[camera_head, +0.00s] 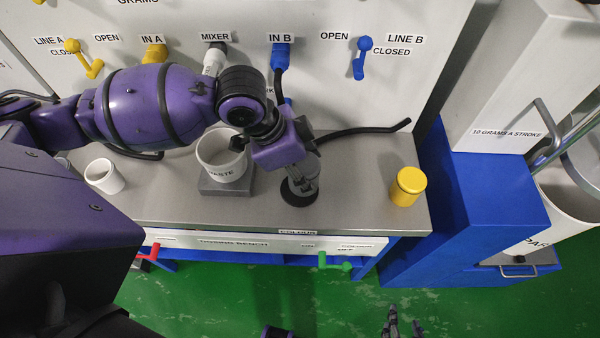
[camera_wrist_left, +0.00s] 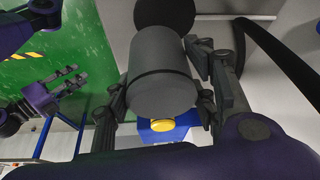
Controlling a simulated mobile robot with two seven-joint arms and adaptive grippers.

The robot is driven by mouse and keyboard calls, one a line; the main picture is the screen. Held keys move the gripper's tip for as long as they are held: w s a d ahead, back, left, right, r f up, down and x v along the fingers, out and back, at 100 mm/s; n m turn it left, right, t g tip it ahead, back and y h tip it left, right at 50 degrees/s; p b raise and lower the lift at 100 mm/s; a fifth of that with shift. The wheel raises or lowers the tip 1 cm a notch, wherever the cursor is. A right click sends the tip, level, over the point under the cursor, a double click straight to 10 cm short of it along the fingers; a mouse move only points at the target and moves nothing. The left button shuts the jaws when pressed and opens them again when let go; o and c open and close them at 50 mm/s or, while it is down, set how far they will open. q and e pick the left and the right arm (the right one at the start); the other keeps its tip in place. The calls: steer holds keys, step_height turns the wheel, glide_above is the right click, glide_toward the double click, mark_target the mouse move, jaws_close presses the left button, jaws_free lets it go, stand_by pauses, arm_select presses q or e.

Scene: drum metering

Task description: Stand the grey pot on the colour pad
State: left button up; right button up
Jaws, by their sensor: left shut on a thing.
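The grey pot (camera_wrist_left: 162,75) is a dark grey cylinder between the two fingers of my left gripper (camera_wrist_left: 160,98) in the left wrist view. The gripper is shut on it. In the head view my left gripper (camera_head: 304,178) is over the round black colour pad (camera_head: 290,197), behind the COLOUR label; gripper and pot hide part of the pad. In the wrist view a black disc (camera_wrist_left: 166,12) shows beyond the pot's far end. I cannot tell whether the pot touches the pad. My right gripper (camera_head: 402,325) is empty and open, low in the head view.
A white PASTE pot (camera_head: 222,160) stands on a grey block left of my left gripper. A white cup (camera_head: 104,176) is further left, and a yellow pot (camera_head: 407,186) stands at the bench's right end. A black hose (camera_head: 365,130) lies behind. Valve handles line the back panel.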

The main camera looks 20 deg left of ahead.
arm_select(q)
steer(key=shift+w+a+f, duration=0.25)
steer(key=shift+w+f, duration=0.05)
steer(key=shift+f, duration=0.15)
steer(key=shift+w+a+f, duration=0.25)
steer(key=shift+f, duration=0.15)
steer(key=shift+w+a+f, duration=0.1)
steer(key=shift+f, duration=0.8)
steer(key=shift+w+a+f, duration=0.1)
steer(key=shift+f, duration=0.8)
steer(key=shift+f, duration=0.15)
steer(key=o, duration=1.3)
steer(key=v, duration=1.2)
steer(key=shift+s+p, duration=0.15)
steer(key=shift+p, duration=0.2)
